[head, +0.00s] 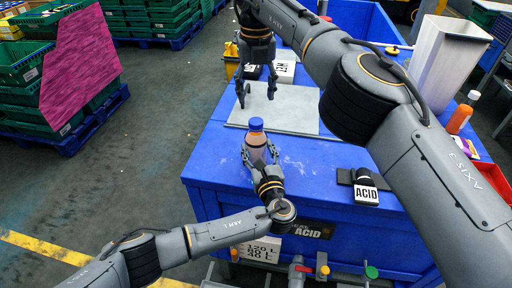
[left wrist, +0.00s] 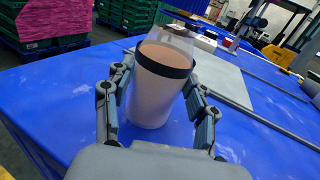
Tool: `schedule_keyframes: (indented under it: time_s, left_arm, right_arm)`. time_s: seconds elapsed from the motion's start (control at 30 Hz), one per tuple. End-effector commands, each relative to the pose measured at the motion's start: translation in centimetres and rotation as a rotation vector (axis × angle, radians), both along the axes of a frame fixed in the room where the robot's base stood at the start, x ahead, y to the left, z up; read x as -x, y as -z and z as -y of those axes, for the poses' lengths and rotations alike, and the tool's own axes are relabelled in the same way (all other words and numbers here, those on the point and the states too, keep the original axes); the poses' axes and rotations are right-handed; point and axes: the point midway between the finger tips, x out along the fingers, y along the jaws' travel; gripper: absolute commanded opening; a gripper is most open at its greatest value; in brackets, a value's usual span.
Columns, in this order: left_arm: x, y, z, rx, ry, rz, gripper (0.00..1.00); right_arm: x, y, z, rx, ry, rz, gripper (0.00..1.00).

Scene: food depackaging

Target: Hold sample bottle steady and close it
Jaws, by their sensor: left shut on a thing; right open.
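The sample bottle (head: 256,144) stands upright on the blue table top, with a blue cap (head: 256,124) at its top. How tightly the cap sits cannot be told. My left gripper (head: 260,154) is shut on the bottle, a finger on each side of the body. My right gripper (head: 257,92) points down, open and empty, above the grey board, beyond the bottle and apart from it.
The grey board (head: 300,118) lies behind the bottle. A label block marked ACID (head: 366,194) is at the front right, and another label block (head: 285,72) is at the back. A white bin (head: 446,62) and an orange bottle (head: 460,119) stand at the right. The table around the bottle is clear.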

Motion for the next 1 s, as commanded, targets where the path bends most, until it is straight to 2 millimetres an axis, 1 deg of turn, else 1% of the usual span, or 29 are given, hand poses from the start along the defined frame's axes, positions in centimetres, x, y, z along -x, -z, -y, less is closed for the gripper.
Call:
schedule_keyframes:
  time_s: [0.1,1.0]
  left_arm:
    - [0.00,0.02,-0.02,0.000,0.000,0.000,0.00]
    - [0.00,0.03,-0.02,-0.001,0.000,0.000,0.00]
  right_arm:
    - [-0.01,-0.01,-0.01,0.000,-0.240,0.000,0.57]
    - [-0.04,-0.03,-0.03,-0.001,-2.083,0.000,0.57]
